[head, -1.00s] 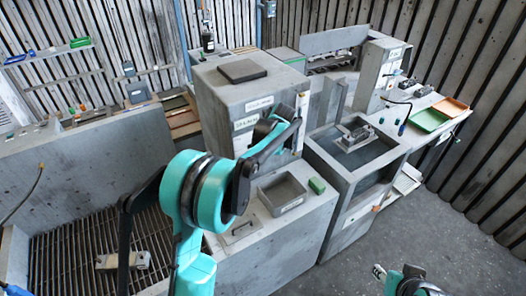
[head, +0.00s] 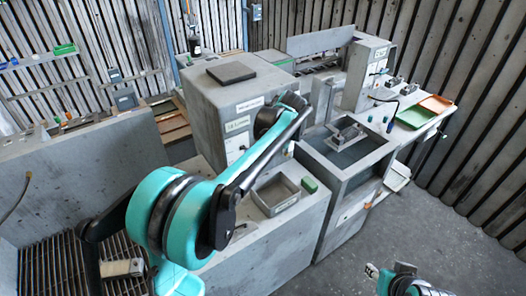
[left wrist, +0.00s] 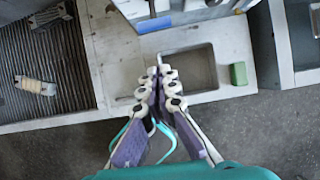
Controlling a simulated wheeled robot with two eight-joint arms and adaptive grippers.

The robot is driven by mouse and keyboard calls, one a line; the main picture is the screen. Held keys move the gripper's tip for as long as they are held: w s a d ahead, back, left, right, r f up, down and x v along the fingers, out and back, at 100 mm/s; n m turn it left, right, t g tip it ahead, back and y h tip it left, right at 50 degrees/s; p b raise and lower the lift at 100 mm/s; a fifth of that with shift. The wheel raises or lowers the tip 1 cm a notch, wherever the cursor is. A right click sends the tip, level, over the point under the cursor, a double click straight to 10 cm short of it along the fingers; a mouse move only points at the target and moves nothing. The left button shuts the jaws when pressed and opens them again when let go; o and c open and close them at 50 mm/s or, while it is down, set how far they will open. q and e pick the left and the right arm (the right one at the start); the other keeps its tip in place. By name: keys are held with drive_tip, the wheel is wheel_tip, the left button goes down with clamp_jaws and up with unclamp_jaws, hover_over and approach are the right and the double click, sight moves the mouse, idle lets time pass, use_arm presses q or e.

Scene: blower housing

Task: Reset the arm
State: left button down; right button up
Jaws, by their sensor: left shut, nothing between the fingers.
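My left arm comes in from the left in the head view and reaches toward the grey cabinet (head: 215,105). Its fingers cannot be made out there. In the left wrist view my left gripper (left wrist: 160,72) is shut and empty, with its fingertips over the near-left edge of a grey open bin (left wrist: 193,72) in a bench top. The bin also shows in the head view (head: 275,192). A turquoise piece of my right arm shows at the bottom right of the head view; its fingers are not visible.
A green block (head: 310,184) sits beside the bin. A pale part (left wrist: 35,87) lies on the slatted grate (left wrist: 62,65) at left. A glass-topped cabinet (head: 345,150) stands right of the bench. Orange (head: 436,103) and green (head: 412,117) trays lie farther right.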

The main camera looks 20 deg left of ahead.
use_arm(q)
drive_tip(key=shift+w, duration=0.1)
use_arm(e)
drive_tip(key=shift+w, duration=0.1)
wheel_tip(320, 180, down, 14)
drive_tip(key=b, duration=1.4)
use_arm(q)
drive_tip(key=s+d+f+n+t+h, duration=0.1)
drive_tip(key=s+f+n, duration=0.5)
drive_tip(key=s+n, duration=0.2)
drive_tip(key=s+d+f+n+t+h, duration=0.1)
drive_tip(key=s+f+n, duration=0.5)
drive_tip(key=s+n, duration=0.3)
drive_tip(key=s+d+f+n+t+h, duration=0.1)
drive_tip(key=s+f+n, duration=0.5)
drive_tip(key=s, duration=0.7)
drive_tip(key=n+h, duration=0.1)
drive_tip(key=n, duration=0.1)
drive_tip(key=shift+s+d+n+t, duration=0.3)
drive_tip(key=shift+t, duration=0.1)
use_arm(e)
drive_tip(key=shift+c, duration=0.3)
drive_tip(key=shift+c, duration=0.4)
use_arm(q)
drive_tip(key=shift+a, duration=0.1)
use_arm(e)
drive_tip(key=shift+a, duration=0.1)
